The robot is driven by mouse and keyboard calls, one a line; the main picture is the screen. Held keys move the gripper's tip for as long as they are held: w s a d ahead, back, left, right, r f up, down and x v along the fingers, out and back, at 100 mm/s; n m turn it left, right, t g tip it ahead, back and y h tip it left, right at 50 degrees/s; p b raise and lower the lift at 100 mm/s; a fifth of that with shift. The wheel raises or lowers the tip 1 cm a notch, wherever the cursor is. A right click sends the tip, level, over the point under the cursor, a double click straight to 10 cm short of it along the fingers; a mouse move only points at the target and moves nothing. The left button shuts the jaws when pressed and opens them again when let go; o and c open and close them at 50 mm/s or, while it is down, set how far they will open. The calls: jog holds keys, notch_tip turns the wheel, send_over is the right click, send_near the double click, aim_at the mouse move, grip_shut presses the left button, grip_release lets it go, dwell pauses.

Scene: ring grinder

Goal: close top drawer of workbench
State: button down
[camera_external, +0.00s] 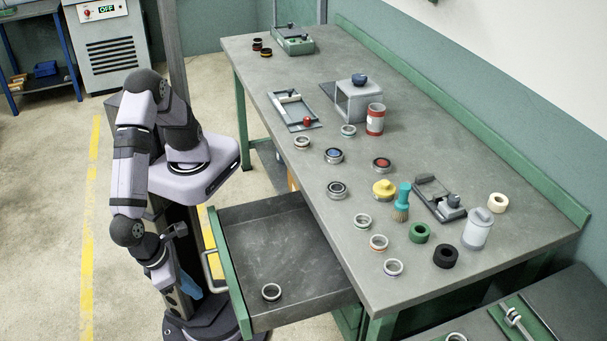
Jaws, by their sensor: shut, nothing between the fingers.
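The top drawer (285,241) of the workbench (440,268) is pulled well out toward the left. Its green front (231,282) stands clear of the bench, with a pale bar handle (209,265) on its outer face. My gripper (172,284) is low, to the left of the drawer front and apart from the handle. It is shut and empty. Its fingertips are small and hard to make out.
The bench top holds several rings, a red-and-white can (375,119), a yellow pot (383,189), a brush (402,203) and tape rolls. A second table (550,280) stands at lower right. Open floor with a yellow line (91,190) lies left.

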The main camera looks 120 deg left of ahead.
jog(key=w+a+f+p, duration=0.2)
jog(key=w+a+f, duration=0.2)
jog(key=f, duration=0.1)
jog(key=shift+w+a+f, duration=0.2)
jog(key=shift+a+f, duration=0.05)
jog(key=shift+f, duration=0.1)
jog(key=shift+a, duration=0.1)
dwell(0.3)
jog(key=p, duration=0.5)
send_over(319, 285)
jog(key=shift+a, duration=0.1)
dwell(0.3)
